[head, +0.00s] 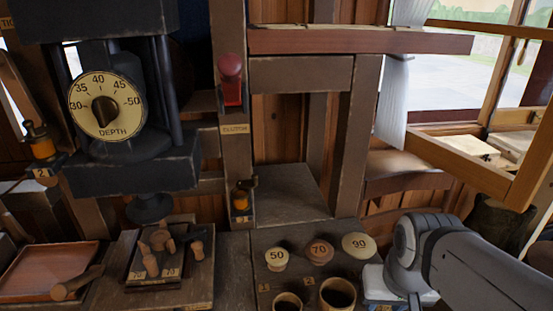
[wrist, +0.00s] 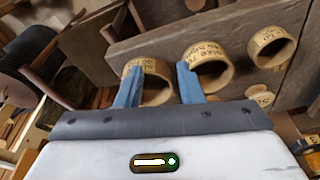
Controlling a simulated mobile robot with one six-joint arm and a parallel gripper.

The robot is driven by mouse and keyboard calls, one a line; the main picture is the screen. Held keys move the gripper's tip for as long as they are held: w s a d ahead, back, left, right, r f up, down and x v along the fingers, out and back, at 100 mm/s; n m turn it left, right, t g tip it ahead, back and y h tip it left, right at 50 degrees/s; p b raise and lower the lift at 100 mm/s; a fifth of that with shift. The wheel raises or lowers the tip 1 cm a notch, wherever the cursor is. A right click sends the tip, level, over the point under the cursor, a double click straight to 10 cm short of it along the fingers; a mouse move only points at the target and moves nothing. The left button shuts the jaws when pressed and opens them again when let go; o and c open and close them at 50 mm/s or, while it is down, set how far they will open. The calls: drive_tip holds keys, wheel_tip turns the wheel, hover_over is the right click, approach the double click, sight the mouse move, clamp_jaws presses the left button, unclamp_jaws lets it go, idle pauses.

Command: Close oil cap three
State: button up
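A small brass-coloured oil cup with a dark cap and lever (head: 240,197) sits on the post below the clutch; the number on its tag is too small to read surely. Another amber oil cup (head: 41,146), tagged 2, is at the left of the depth dial, with a dark top. I cannot tell surely which is oil cap three, or whether either cap is fully open. My gripper (wrist: 157,80) shows only in the wrist view. Its two blue fingers are apart, over wooden rings, and it holds nothing that I can see.
The depth dial (head: 106,105) and red clutch handle (head: 231,78) stand at left and centre. Round pieces marked 50 (head: 276,258), 70 (head: 319,251) and 90 (head: 360,245) sit on the bench, with open cups in front. A wooden window frame (head: 459,169) juts out at right.

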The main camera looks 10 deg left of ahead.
drive_tip(key=w+d+r+n+t+b, duration=0.15)
drive_tip(key=w+t, duration=0.25)
drive_tip(key=w, duration=0.7)
drive_tip(key=w+d+r+n+t, duration=0.1)
drive_tip(key=w+r+t, duration=0.3)
drive_tip(key=w, duration=0.7)
drive_tip(key=w+a+r+n+t+y+b, duration=0.1)
drive_tip(key=w+a+r+n+t+y, duration=0.15)
drive_tip(key=w+a+t+y, duration=0.35)
drive_tip(key=n+g+y, duration=1.1)
drive_tip(key=g+y, duration=0.2)
drive_tip(key=y, duration=0.3)
approach(255, 175)
drive_tip(key=x, duration=0.9)
drive_tip(key=shift+w+a+f+p, duration=0.1)
drive_tip(key=shift+w+a+p, duration=0.05)
drive_tip(key=shift+a+p, duration=0.3)
